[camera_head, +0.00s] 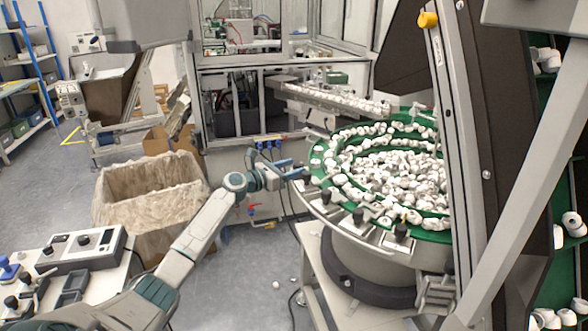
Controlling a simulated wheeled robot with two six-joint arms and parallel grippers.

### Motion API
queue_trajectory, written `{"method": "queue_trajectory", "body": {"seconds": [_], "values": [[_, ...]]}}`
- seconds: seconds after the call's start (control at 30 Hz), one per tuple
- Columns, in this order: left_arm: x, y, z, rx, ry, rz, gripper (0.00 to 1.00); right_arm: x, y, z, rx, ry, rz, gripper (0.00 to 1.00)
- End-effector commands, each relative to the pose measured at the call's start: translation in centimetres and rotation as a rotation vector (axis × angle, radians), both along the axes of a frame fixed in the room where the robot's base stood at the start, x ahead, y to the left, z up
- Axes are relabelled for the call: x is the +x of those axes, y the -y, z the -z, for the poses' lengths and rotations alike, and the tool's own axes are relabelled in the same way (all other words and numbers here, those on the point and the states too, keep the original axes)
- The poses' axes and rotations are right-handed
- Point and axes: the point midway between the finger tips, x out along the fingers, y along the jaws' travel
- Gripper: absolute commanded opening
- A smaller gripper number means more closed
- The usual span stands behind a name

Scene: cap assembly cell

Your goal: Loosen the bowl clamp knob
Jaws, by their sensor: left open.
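The green-lined vibratory bowl (316,157) at the right is full of white caps. Several black knobs stand along its metal rim, among them one at the left front (326,196), one at the front (358,214) and one farther right (401,232). I cannot tell which of them is the clamp knob. My left arm reaches in from the lower left. My left gripper (300,172) is at the bowl's left rim, open, with nothing seen in it. It is beyond the left front knob and looks apart from it. My right gripper is out of view.
A slanted metal frame post (463,160) rises in front of the bowl's right side. A lined carton (150,190) stands left of my arm. A control box (80,248) sits on the table at lower left. A feed track (335,98) runs behind the bowl.

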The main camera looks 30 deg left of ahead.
Motion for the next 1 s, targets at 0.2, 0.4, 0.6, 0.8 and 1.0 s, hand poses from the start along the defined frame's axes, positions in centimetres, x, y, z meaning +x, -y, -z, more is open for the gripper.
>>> {"method": "queue_trajectory", "body": {"seconds": [0.2,0.4,0.6,0.8,1.0], "values": [[-3.9,-1.5,0.5,0.008,-0.003,0.002,0.53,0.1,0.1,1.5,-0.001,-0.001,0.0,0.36],[-7.0,-2.6,0.4,0.006,-0.003,0.002,0.53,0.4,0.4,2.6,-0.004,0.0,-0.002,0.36],[-8.6,-3.3,0.3,0.003,-0.002,0.001,0.53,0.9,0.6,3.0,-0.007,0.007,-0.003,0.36],[-9.0,-3.4,0.1,0.002,-0.002,0.002,0.53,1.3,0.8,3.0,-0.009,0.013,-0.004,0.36],[-9.0,-3.4,0.1,0.0,-0.001,0.002,0.53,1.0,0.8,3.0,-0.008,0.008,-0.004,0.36]]}}
